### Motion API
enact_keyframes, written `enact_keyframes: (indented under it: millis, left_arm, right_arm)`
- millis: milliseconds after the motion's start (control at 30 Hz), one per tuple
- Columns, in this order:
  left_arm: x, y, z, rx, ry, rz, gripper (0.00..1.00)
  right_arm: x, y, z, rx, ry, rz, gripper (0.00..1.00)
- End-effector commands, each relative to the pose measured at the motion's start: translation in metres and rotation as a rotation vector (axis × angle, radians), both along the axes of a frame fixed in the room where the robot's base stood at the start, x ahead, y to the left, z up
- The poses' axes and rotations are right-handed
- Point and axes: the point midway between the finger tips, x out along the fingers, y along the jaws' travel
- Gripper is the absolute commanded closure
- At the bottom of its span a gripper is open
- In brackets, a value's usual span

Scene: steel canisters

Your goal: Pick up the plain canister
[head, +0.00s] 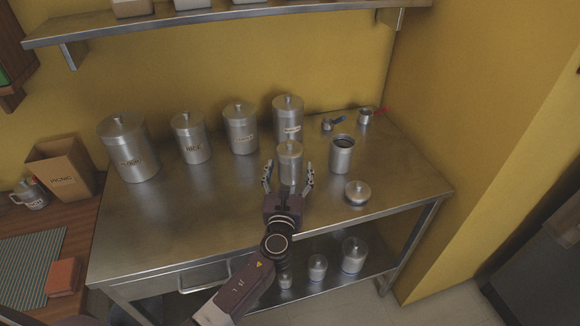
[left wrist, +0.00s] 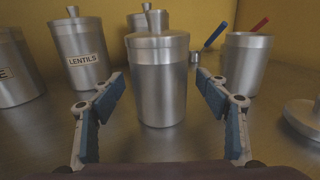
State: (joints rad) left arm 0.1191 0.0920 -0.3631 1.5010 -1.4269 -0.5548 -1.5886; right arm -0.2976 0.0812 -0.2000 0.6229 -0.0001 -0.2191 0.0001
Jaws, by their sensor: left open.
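The plain canister (head: 290,165) is a lidded steel cylinder with no label, upright on the steel table (head: 240,205). In the left wrist view the plain canister (left wrist: 160,85) stands straight ahead, centred between the fingers. My left gripper (head: 288,178) is open around the near side of it, one finger on each side. In the left wrist view a gap shows between each finger of the left gripper (left wrist: 163,95) and the canister wall. My right gripper is not in view.
Several labelled canisters (head: 241,130) stand along the back. An open canister (head: 342,155) and its loose lid (head: 358,192) are to the right, with measuring scoops (head: 328,125) behind. A shelf (head: 230,22) hangs above. The table's front left is clear.

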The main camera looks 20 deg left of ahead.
Motion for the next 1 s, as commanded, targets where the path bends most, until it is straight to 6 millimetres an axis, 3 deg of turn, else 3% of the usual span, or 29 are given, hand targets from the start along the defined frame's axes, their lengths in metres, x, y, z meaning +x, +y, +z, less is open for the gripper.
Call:
enact_keyframes:
  millis: [133, 433, 900, 1000]
  left_arm:
    - [0.017, 0.004, 0.000, 0.001, -0.001, 0.001, 0.31]
    - [0.020, 0.004, 0.000, 0.000, 0.000, 0.001, 0.33]
    - [0.019, 0.004, 0.000, 0.001, 0.000, 0.000, 0.84]
    - [0.020, 0.004, 0.002, 0.002, -0.003, 0.000, 0.85]
  right_arm:
    - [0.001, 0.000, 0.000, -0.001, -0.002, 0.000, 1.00]
    - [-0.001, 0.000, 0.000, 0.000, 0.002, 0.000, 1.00]
    - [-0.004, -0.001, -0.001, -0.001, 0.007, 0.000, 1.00]
    - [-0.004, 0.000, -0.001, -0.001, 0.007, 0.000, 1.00]
